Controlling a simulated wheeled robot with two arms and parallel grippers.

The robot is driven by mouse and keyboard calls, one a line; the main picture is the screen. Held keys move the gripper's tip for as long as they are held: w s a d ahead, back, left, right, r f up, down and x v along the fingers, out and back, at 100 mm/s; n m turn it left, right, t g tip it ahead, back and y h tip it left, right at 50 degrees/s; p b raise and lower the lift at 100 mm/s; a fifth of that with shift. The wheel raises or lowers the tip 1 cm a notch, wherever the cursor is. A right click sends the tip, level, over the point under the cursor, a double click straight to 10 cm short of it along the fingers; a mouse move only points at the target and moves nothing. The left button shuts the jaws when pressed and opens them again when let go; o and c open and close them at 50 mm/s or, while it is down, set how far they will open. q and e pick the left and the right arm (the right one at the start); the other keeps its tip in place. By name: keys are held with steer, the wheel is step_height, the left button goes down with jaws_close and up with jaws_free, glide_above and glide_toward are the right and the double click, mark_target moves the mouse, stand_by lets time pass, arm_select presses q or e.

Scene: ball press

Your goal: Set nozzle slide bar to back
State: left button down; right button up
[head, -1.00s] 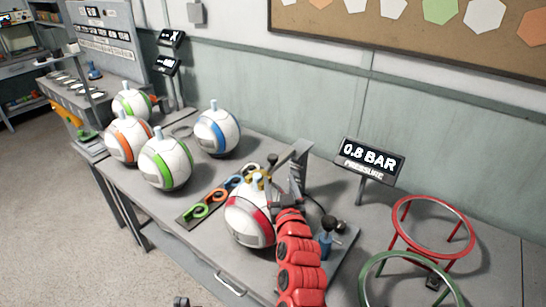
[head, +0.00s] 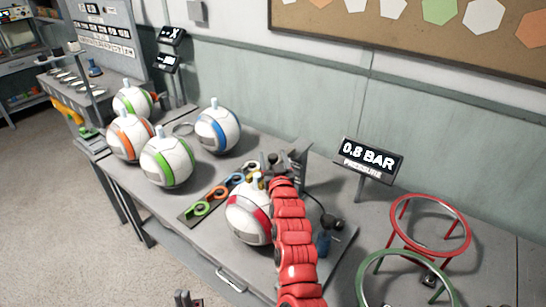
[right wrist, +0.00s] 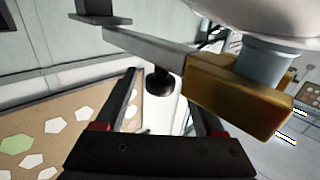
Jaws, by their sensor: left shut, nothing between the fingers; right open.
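The grey slide bar (right wrist: 150,46) crosses the upper part of the right wrist view and runs to a brass nozzle block (right wrist: 240,97). A black round knob (right wrist: 159,82) sits below the bar. My right gripper (right wrist: 163,90) is open, with its fingers on either side of the knob in this picture. I cannot tell whether they touch it. In the head view, my red right arm reaches over the press (head: 300,152) and hides much of the bar. The white and red ball (head: 248,214) sits under the press. My left gripper (head: 187,298) is shut and empty at the bottom edge, mostly cut off.
A pressure display (head: 368,160) reads 0.8 BAR behind the press. A red ring stand (head: 430,198) and a green ring stand (head: 365,290) stand on the right. Several balls, including a blue-striped one (head: 218,131), stand on the left of the table. A strip with coloured rings (head: 202,208) lies beside the press.

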jaws_close()
stand_by(0.4)
stand_by(1.1)
